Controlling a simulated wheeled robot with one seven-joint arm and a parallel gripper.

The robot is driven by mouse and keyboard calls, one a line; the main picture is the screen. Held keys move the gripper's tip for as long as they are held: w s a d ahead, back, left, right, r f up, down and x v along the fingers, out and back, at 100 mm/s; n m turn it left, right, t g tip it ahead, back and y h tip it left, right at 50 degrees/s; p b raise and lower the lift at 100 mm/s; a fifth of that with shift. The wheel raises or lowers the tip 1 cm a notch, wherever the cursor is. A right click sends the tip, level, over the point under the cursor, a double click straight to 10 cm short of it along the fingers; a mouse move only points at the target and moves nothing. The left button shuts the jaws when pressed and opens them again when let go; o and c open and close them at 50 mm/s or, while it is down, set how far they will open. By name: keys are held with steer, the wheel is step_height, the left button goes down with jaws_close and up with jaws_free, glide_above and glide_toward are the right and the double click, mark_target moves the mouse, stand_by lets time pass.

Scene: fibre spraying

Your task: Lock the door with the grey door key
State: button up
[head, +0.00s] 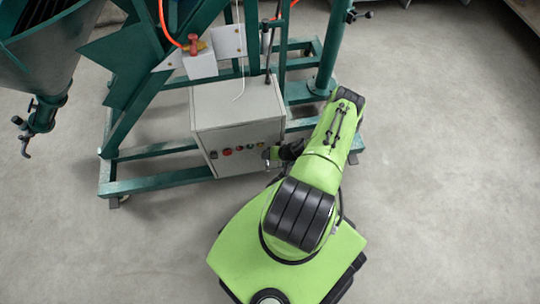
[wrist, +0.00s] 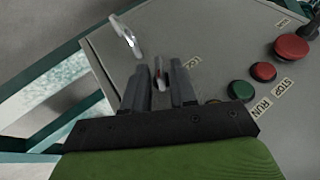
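The control cabinet (head: 240,106) stands on the green frame, with its front door facing me. In the wrist view the grey door panel (wrist: 215,50) fills much of the picture. A shiny grey key-like piece (wrist: 128,37), which looks like the door key, sticks out near the panel's edge, ahead and left of my fingers. My gripper (wrist: 158,82) is open, its two dark fingers apart. A smaller grey piece with a red mark (wrist: 158,70) shows in the gap, and no finger clearly touches it. In the head view my gripper (head: 272,154) is at the cabinet's lower right front and hides the key.
A large red button (wrist: 291,47), a smaller red button (wrist: 263,72) and a green button (wrist: 240,90) sit on the panel right of my fingers. Green frame beams (head: 155,184) run around the cabinet's base. Open concrete floor (head: 450,170) lies to the right.

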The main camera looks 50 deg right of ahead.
jaws_close()
steer(key=shift+r+p, duration=0.2)
steer(key=shift+p, duration=0.2)
steer(key=shift+w+a+r+n+g+h+p, duration=0.15)
steer(key=shift+g+h+p, duration=0.1)
steer(key=shift+h+p, duration=0.2)
steer(key=shift+w+n+g+h+p, duration=0.15)
steer(key=shift+g+h+p, duration=0.15)
steer(key=shift+p, duration=0.25)
steer(key=shift+w+a+n+g+h+p, duration=0.15)
steer(key=shift+n+g+h+p, duration=0.25)
steer(key=shift+g+h+p, duration=0.95)
steer(key=shift+h+b, duration=0.35)
steer(key=shift+h, duration=0.05)
steer(key=shift+o, duration=2.2)
jaws_free()
steer(key=shift+t, duration=0.3)
